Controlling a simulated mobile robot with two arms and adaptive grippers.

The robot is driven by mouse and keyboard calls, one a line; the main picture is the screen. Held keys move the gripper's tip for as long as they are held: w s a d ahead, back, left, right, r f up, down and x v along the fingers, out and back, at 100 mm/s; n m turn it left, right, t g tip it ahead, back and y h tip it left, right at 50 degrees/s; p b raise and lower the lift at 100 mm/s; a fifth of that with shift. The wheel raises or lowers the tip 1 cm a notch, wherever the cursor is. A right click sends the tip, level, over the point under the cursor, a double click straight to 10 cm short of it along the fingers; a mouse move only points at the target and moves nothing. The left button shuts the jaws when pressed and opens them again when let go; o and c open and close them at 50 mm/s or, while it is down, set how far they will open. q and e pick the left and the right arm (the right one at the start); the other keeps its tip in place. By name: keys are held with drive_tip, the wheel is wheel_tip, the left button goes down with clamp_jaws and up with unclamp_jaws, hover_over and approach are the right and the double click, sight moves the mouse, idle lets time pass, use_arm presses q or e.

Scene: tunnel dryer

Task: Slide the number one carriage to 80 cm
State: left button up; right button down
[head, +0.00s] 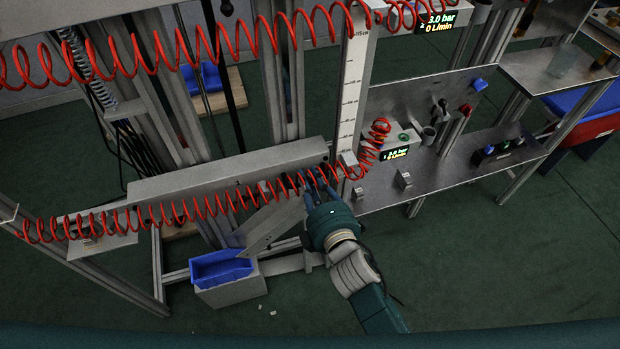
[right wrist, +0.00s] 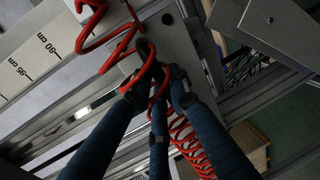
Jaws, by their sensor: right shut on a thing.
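A long grey horizontal beam (head: 215,172), which looks like the carriage, sits beside a vertical post with a white cm scale (head: 349,95). My right gripper (head: 316,184) is at the beam's right end, just left of the scale post. In the right wrist view its dark fingers (right wrist: 158,82) are closed together on a part in front of a grey plate (right wrist: 165,45). That part is mostly hidden by the fingers and a red coil. The scale (right wrist: 32,60) shows at the left there. My left gripper is not in view.
A red coiled hose (head: 170,214) runs along the beam and passes around my right fingers. Another red coil (head: 190,50) hangs higher up. A blue bin (head: 220,267) stands below the beam. A metal bench (head: 450,165) with fittings is at the right.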

drive_tip(key=c, duration=1.7)
unclamp_jaws()
drive_tip(key=shift+s+f, duration=0.2)
drive_tip(key=shift+f, duration=0.45)
drive_tip(key=shift+d, duration=0.1)
drive_tip(key=shift+s+r, duration=0.1)
drive_tip(key=v, duration=1.1)
drive_tip(key=shift+s+r, duration=0.3)
drive_tip(key=shift+r, duration=0.1)
drive_tip(key=s+d+f+m+g+h, duration=0.1)
drive_tip(key=s+d+f+m+g, duration=0.15)
drive_tip(key=f, duration=0.75)
drive_tip(key=s+d+f+m+g+h, duration=0.1)
drive_tip(key=s+d+f+m+g, duration=0.15)
drive_tip(key=f, duration=0.85)
drive_tip(key=s+d+f+m+g, duration=0.1)
drive_tip(key=s+d+f+m, duration=0.15)
drive_tip(key=f, duration=0.75)
drive_tip(key=s+d+f+m+g+h, duration=0.1)
drive_tip(key=s+d+f+m, duration=0.3)
drive_tip(key=s, duration=0.5)
drive_tip(key=s+d+f+m+g+h, duration=0.1)
drive_tip(key=s+d+f+m+g, duration=0.2)
drive_tip(key=s+f, duration=0.5)
drive_tip(key=s+d+f+m+g, duration=0.3)
drive_tip(key=s+d+f+m, duration=0.1)
drive_tip(key=s+f, duration=0.4)
drive_tip(key=shift+s+d+f+m+g+h, duration=0.15)
drive_tip(key=shift+s+d+m+g+h, duration=0.25)
drive_tip(key=shift+s+d, duration=0.35)
